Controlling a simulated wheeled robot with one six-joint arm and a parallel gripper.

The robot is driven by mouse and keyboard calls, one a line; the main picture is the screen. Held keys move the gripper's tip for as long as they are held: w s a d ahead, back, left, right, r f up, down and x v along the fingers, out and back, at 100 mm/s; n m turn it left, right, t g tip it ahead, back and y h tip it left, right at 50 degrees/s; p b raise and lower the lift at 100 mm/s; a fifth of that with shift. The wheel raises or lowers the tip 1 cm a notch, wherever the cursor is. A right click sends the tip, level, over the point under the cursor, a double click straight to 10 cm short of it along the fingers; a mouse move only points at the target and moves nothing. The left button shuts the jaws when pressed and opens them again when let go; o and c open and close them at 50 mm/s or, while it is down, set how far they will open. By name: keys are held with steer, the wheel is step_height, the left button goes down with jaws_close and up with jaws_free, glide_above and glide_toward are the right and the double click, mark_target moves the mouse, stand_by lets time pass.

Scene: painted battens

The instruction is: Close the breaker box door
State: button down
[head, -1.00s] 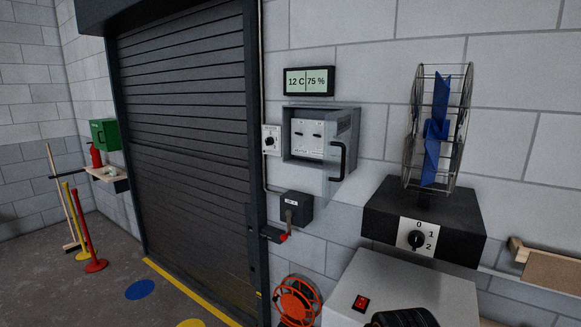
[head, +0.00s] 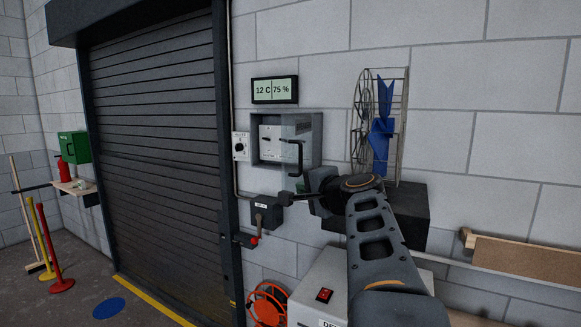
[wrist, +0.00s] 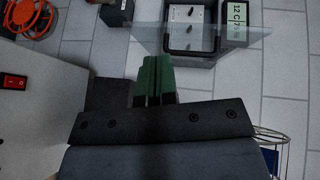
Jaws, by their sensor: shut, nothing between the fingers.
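The breaker box is a grey box on the block wall (head: 254,146), with switches on a pale panel inside. Its see-through door (head: 308,140) stands open on the right side, with a black bar handle (head: 300,158). In the wrist view the clear door (wrist: 242,38) stretches across in front of the fingers. My gripper (head: 287,197) is shut and empty, below the door handle and reaching left. Its green fingers (wrist: 154,76) are together in the wrist view, apart from the door. The arm hides part of the wall below the box.
A dark switch box with a red-tipped lever (head: 264,211) is just below the breaker box. A display (head: 274,90) hangs above. A blue-bladed caged fan (head: 382,125) on a black box stands right. An orange reel (head: 268,303) and a grey cabinet (head: 335,278) are below.

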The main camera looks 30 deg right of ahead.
steer(key=d+r+m+t+h, duration=0.2)
steer(key=d+r+m, duration=0.1)
steer(key=d+r, duration=0.15)
steer(key=p, duration=0.4)
glide_toward(286, 157)
steer(key=w+d, duration=0.3)
steer(key=d, duration=0.1)
steer(key=w+a, duration=0.2)
steer(key=shift+w+a+r+p, duration=0.1)
steer(key=shift+w+r+p, duration=0.2)
steer(key=shift+r, duration=0.05)
steer(key=shift+w+a+f, duration=0.1)
steer(key=shift+w+a, duration=0.15)
steer(key=shift+w, duration=0.2)
steer(key=shift+a, duration=0.15)
